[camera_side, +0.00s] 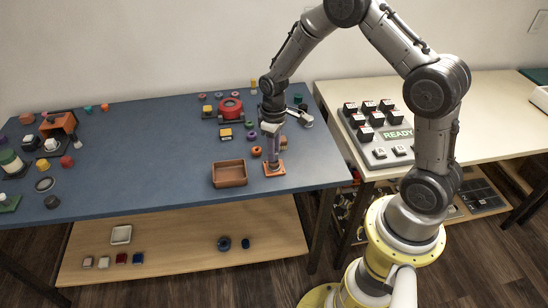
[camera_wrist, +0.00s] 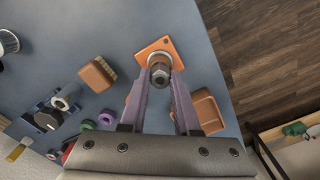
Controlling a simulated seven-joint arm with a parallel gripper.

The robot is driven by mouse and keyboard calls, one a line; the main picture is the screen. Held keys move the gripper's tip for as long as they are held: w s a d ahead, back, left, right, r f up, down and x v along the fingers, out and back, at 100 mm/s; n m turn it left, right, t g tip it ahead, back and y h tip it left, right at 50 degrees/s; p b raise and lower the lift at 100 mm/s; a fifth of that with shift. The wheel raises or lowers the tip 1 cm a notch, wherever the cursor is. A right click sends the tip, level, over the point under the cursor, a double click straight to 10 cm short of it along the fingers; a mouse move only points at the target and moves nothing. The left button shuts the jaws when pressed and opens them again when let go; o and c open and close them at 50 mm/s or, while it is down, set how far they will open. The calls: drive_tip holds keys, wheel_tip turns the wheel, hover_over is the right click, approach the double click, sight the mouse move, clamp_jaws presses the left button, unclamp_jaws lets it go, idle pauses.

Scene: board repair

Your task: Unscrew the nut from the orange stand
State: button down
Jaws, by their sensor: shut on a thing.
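The orange stand (camera_side: 276,170) is a flat square plate near the front right edge of the blue table. In the wrist view its plate (camera_wrist: 166,43) has a small hole at one corner, and a grey metal post with a round top (camera_wrist: 158,58) rises from it. A metal nut (camera_wrist: 160,77) sits on the post. My gripper (camera_side: 273,161) points down over the stand. In the wrist view its two purple fingers (camera_wrist: 160,83) close on the nut's sides. The fingers hide part of the nut, and its thread is not visible.
A brown open tray (camera_side: 229,182) stands just left of the stand. Orange and purple rings (camera_side: 256,151), a yellow-topped block (camera_side: 225,133) and a red round part (camera_side: 231,107) lie behind. The table's middle is clear. A button panel reading READY (camera_side: 398,134) is on the right table.

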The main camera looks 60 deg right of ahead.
drive_tip(key=shift+r, duration=0.25)
drive_tip(key=shift+r, duration=0.35)
drive_tip(key=shift+r, duration=1.65)
